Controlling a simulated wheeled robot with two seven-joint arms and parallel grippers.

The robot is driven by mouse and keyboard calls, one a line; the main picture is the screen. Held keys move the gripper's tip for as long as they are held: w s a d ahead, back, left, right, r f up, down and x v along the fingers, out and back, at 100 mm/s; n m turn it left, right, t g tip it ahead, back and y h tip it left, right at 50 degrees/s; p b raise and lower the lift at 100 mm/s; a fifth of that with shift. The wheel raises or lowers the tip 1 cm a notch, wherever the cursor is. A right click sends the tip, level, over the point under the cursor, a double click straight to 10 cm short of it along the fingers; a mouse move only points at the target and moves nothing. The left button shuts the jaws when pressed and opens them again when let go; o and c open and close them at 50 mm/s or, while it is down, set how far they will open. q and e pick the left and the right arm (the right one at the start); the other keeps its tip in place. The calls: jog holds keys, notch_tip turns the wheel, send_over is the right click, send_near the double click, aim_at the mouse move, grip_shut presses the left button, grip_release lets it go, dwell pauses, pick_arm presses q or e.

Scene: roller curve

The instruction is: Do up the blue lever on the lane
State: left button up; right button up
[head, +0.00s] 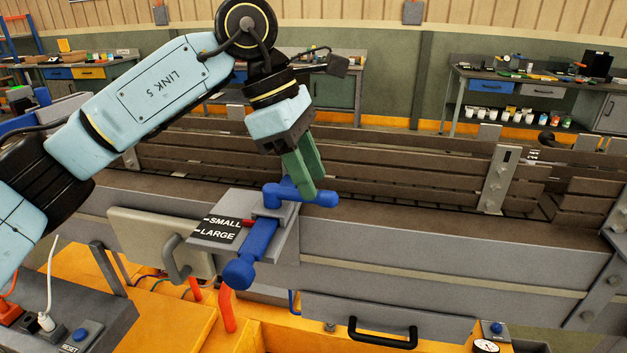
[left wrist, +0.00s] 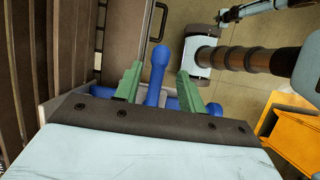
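The blue lever (head: 262,240) sits on a grey bracket on the near side of the lane. Its long arm slants toward me and ends in a round knob below the SMALL and LARGE label (head: 217,229). A blue crosspiece at its far end runs to the right. My left gripper (head: 311,191) has its green fingers pointing down at the right part of this crosspiece. In the left wrist view the fingers (left wrist: 158,88) are apart, with a blue bar (left wrist: 156,74) between them. Gaps show on both sides of the bar. My right gripper cannot be made out.
The lane's grey side wall (head: 430,250) runs across the view, with slatted boards behind it. A black handle (head: 383,335) is below on the right, and a grey handled panel (head: 160,240) is left of the label. A RESET button box (head: 80,335) is at the lower left.

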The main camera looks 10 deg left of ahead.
aim_at(279, 187)
pick_arm(q)
jog(key=v, duration=1.1)
jog(key=shift+r, duration=0.2)
